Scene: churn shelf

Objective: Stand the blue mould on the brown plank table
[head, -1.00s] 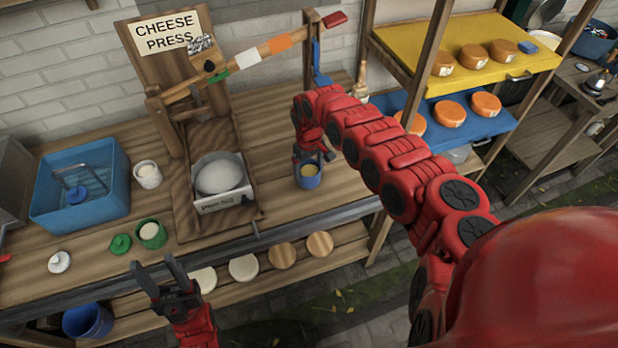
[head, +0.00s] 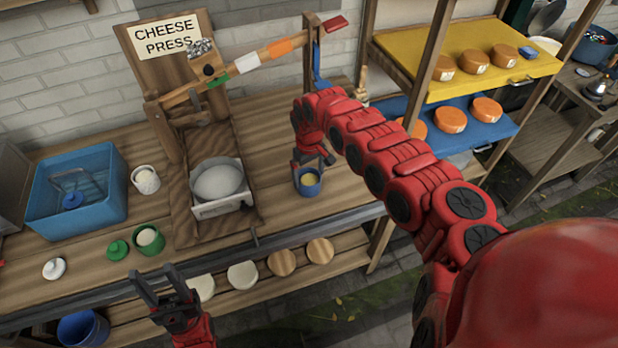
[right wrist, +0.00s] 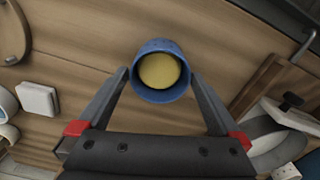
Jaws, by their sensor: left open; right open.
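The blue mould (head: 309,184) stands upright on the brown plank table (head: 285,140), right of the cheese press. It has pale yellow contents, and it also shows in the right wrist view (right wrist: 161,72). My right gripper (head: 312,165) is open just above and behind the mould. In the right wrist view its two fingers (right wrist: 160,78) lie on either side of the mould's near part, with gaps that look small; I cannot tell whether they touch. My left gripper (head: 158,290) is open and empty in front of the table's front edge.
The cheese press (head: 178,140) with a white mould (head: 218,182) stands left of the blue mould. A blue tub (head: 120,200), a white mould (head: 145,180) and a green mould (head: 149,240) are further left. A shelf with cheeses (head: 470,125) stands right.

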